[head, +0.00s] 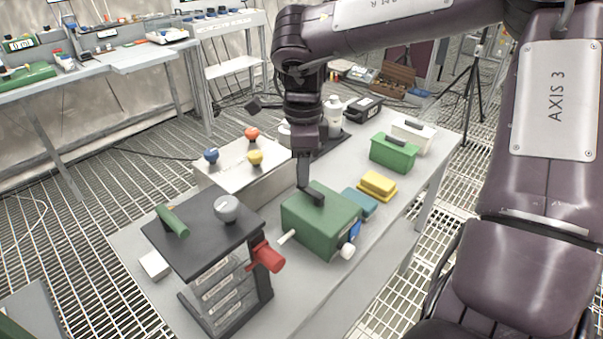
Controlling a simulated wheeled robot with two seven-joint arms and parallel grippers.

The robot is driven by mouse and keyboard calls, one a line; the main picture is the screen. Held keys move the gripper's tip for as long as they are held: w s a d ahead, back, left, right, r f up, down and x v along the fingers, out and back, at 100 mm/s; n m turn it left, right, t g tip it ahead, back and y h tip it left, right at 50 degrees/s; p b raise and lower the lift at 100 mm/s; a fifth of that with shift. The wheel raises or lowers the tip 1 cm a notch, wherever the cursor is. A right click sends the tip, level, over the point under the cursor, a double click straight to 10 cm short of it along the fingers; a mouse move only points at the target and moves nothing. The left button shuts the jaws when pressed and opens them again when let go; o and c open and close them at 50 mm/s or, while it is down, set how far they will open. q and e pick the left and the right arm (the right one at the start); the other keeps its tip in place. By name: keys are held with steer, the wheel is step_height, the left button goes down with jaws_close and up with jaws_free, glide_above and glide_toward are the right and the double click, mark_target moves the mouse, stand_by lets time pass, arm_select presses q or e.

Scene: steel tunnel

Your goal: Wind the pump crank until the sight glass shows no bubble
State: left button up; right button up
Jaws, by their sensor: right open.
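A green box-shaped unit (322,221) stands on the grey bench, with a pale peg on its left side and a white knob (348,251) at its front right. My right gripper (305,187) points down over the top of this unit, near a dark bar there; whether it touches cannot be told. Which part is the pump crank is unclear. I cannot make out a sight glass or bubble. My left gripper is out of view.
A pale box (232,170) with red, blue and yellow knobs stands behind. Yellow (377,185) and teal blocks, a green case (393,153) and a white case (413,135) sit to the right. The bench's front right strip is clear.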

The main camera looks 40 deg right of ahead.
steer(key=shift+f, duration=1.1)
steer(key=shift+c, duration=0.3)
jaws_close()
steer(key=shift+w, duration=0.1)
steer(key=shift+d+r+m, duration=0.1)
steer(key=shift+m, duration=0.2)
